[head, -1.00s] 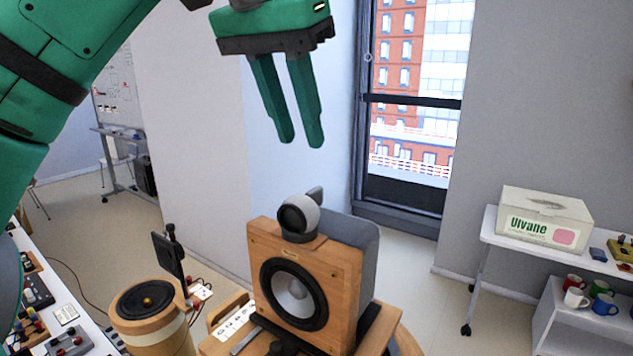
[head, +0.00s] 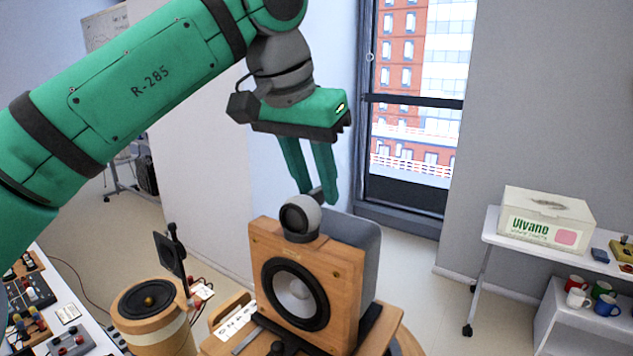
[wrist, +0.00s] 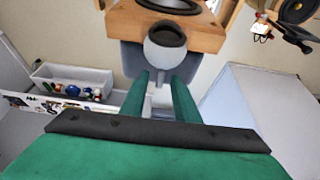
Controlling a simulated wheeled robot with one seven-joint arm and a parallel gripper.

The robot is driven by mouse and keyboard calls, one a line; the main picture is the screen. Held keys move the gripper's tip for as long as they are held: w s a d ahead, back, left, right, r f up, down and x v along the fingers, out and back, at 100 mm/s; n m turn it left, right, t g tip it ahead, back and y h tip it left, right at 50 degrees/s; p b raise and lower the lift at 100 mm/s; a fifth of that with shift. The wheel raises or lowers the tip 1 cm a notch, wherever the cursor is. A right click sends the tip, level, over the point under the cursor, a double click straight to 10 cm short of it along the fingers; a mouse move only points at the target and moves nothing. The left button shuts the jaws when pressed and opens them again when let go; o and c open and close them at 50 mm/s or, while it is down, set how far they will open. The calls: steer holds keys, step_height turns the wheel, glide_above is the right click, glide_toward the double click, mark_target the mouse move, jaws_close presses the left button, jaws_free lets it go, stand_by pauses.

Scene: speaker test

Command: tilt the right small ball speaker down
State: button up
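A small grey ball speaker (head: 300,219) with a dark round front sits on top of a wooden box speaker (head: 262,240); only one such ball is clear in view. A short grey tab sticks up behind the ball. My gripper (head: 318,196) points down just above and behind the ball, its two green fingers apart. In the wrist view the ball (wrist: 165,54) lies just beyond the fingertips, and the grey tab shows between the fingers (wrist: 160,82). I cannot tell whether a finger touches the tab. The gripper holds nothing that I can see.
A round wooden speaker (head: 150,300) and a dark upright panel (head: 170,254) stand to the left. A bench (head: 95,325) with small devices is at the far left. A white shelf (head: 495,240) with a box (head: 545,215) and mugs is at the right.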

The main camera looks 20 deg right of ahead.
jaws_close()
steer(key=shift+s+a+r+t+h, duration=0.3)
steer(key=shift+t+h, duration=0.35)
steer(key=shift+h, duration=0.15)
steer(key=shift+s+a+r+t+h, duration=0.25)
steer(key=shift+a+t+h, duration=0.1)
steer(key=shift+t+h, duration=0.35)
steer(key=shift+s+a+r+t+h, duration=0.25)
steer(key=shift+t+h, duration=0.3)
steer(key=shift+h, duration=0.35)
steer(key=shift+a, duration=0.1)
jaws_free()
